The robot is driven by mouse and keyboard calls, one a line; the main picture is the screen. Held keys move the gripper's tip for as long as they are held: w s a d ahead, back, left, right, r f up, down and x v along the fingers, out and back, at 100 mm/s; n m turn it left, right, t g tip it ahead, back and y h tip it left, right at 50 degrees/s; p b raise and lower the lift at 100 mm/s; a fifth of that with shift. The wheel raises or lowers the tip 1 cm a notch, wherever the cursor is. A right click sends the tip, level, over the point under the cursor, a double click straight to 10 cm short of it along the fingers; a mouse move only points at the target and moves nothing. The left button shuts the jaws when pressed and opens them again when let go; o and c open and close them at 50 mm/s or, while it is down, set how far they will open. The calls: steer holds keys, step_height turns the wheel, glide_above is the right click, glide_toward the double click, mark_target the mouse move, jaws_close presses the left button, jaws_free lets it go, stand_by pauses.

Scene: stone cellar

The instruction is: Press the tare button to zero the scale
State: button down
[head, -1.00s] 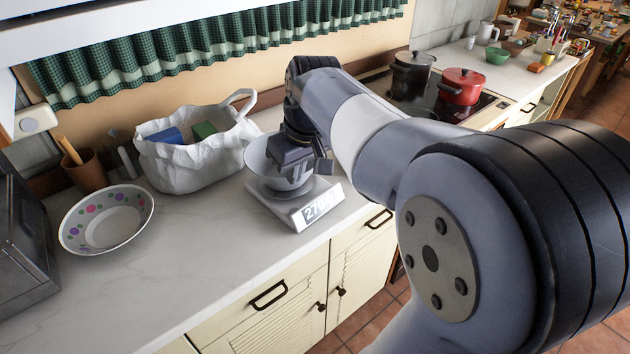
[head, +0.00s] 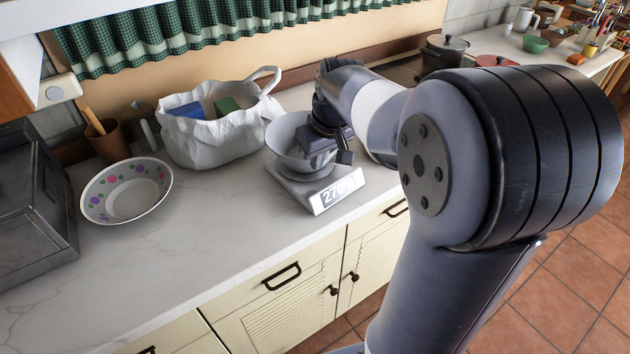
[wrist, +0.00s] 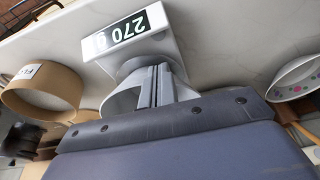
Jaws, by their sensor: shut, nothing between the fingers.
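A white kitchen scale (head: 302,193) stands near the counter's front edge with a grey bowl (head: 285,139) on its pan. Its lit front display (head: 341,190) reads about 270 g and shows upside down in the wrist view (wrist: 129,33). I cannot make out the tare button in either view. My gripper (head: 330,158) is over the right side of the bowl. In the wrist view the fingers (wrist: 157,82) are shut and empty, in front of the bowl and scale. They hide part of the bowl, and I cannot tell whether they touch it.
A white bag (head: 212,142) with blue and green packs stands left of the scale. A floral bowl (head: 128,192), a brown utensil pot (head: 110,143) and a dark metal box (head: 30,215) are farther left. Pots (head: 445,50) stand behind my arm. The counter's front left is clear.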

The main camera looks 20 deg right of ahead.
glide_above(312, 192)
steer(key=s, duration=0.1)
steer(key=f, duration=0.6)
steer(key=shift+d+f, duration=0.15)
steer(key=shift+d, duration=0.05)
steer(key=shift+f, duration=0.75)
